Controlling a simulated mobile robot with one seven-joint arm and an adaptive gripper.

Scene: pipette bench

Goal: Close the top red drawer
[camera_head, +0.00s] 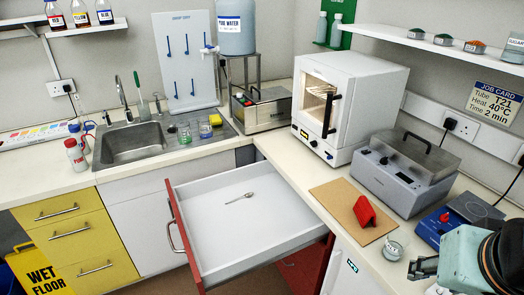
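The top red drawer (184,238) is pulled far out from under the right-hand counter, to the left. Its red front with a metal handle (175,236) faces left, and its white tray (270,222) is exposed. A small metal spoon-like tool (240,198) lies in the tray. Another red drawer front (302,270) shows partly below it. My arm, teal and black, is at the bottom right, above the counter and well apart from the drawer. A dark part at its left end seems to be my gripper (424,268); its fingers are not clear.
The right counter holds a white oven (345,100), a grey lidded device (405,172), a board (345,212) with a red block, a glass jar (393,250) and a blue stirrer (450,224). Yellow drawers (75,240) and a wet-floor sign (35,275) are at left.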

